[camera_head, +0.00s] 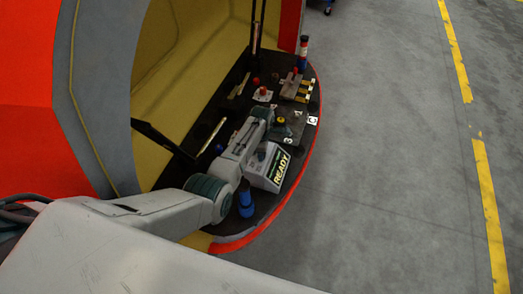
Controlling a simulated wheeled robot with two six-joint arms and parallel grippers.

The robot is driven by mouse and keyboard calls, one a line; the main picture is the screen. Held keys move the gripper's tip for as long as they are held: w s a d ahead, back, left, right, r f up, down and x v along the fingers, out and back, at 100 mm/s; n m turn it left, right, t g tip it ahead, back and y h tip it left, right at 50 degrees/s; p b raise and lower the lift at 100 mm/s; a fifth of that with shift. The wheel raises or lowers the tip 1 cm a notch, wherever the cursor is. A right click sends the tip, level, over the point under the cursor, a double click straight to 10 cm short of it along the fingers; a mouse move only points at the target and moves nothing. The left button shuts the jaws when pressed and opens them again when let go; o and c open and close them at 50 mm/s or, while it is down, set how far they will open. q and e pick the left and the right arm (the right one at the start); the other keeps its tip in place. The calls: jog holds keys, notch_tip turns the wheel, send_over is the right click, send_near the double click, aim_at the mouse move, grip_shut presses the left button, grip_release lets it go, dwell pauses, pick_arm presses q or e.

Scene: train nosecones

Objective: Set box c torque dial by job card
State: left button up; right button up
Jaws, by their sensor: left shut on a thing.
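Box c (296,128) is a dark box on the black curved deck, marked with a white C, a 3 and a 4. Its torque dial (281,120) shows as a small yellow and dark knob, mostly hidden by my gripper. My left gripper (273,118) reaches over the box from the left and is shut on the dial. The fingertips are small, and the dial's exact setting cannot be read. I cannot make out a job card. My right gripper is not in view.
A grey box reading READY (268,166) stands just below my left forearm, with a blue cylinder (246,203) nearby. Beyond lie a red knob (263,92), a tray with yellow pieces (302,87) and a dark red-topped bottle (301,52). Open floor lies right.

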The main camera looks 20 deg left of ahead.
pick_arm(q)
jog(key=shift+r+n, duration=0.1)
jog(key=shift+n, duration=1.4)
jog(key=shift+w, duration=0.1)
jog(key=o, duration=1)
jog(key=shift+c, duration=0.2)
jog(key=shift+r, duration=0.55)
notch_tip(320, 180, up, 10)
jog(key=b, duration=0.1)
jog(key=shift+f, duration=0.2)
